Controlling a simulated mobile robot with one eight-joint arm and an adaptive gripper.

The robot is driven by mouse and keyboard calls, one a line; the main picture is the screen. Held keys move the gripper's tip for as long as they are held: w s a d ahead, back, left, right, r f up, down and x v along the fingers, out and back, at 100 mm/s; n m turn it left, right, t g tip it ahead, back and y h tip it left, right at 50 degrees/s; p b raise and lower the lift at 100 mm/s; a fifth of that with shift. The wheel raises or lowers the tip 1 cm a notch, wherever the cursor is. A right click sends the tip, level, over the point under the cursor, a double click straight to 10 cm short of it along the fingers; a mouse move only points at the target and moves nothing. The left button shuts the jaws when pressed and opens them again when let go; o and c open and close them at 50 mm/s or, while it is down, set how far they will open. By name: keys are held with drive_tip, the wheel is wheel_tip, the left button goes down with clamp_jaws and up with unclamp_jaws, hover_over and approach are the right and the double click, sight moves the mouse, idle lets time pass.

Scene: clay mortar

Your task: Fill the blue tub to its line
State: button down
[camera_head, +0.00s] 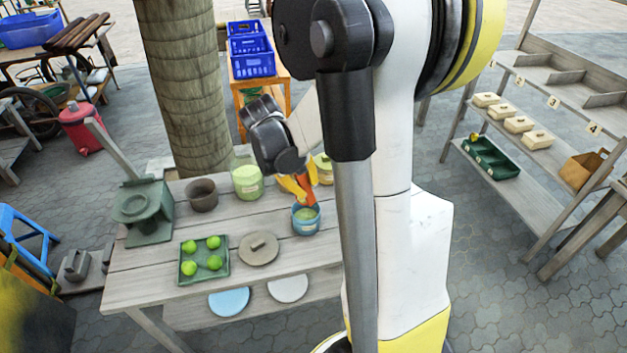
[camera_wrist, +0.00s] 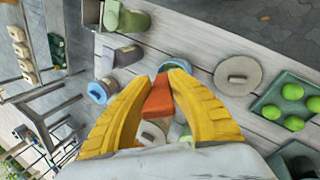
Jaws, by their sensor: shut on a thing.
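The blue tub (camera_head: 306,228) stands on the plank table, with pale green inside; I cannot make out its line. In the wrist view a blue rim (camera_wrist: 175,64) shows beyond my fingertips, mostly hidden. My gripper (camera_head: 297,186) has yellow fingers and is shut on an orange tool (camera_wrist: 158,98). The tool's lower end is over or inside the tub's mouth; I cannot tell which, nor what it carries. A pale green tub (camera_head: 246,182) stands behind and left of the blue tub. A yellowish tub (camera_head: 324,170) stands behind it, partly hidden by my arm.
On the table (camera_head: 160,287) are a round lid (camera_head: 259,248), a green tray (camera_head: 188,255) with several green balls, a dark pot (camera_head: 202,196) and a grey-green mill (camera_head: 148,212). Another blue-rimmed vessel (camera_wrist: 97,93) and a grey object (camera_wrist: 122,57) show in the wrist view.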

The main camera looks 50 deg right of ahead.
drive_tip(key=a+f+h+b, duration=0.7)
drive_tip(key=h+b, duration=0.2)
drive_tip(key=b, duration=0.5)
drive_tip(key=shift+a+f+m+h, duration=0.15)
drive_tip(key=shift+a+m+h, duration=0.15)
drive_tip(key=shift+w, duration=0.1)
drive_tip(key=d+r+y+p, duration=0.9)
drive_tip(key=d+y+p, duration=0.3)
drive_tip(key=p, duration=0.8)
drive_tip(key=shift+d+r+y, duration=0.15)
drive_tip(key=shift+r+y, duration=0.05)
drive_tip(key=shift+y, duration=0.7)
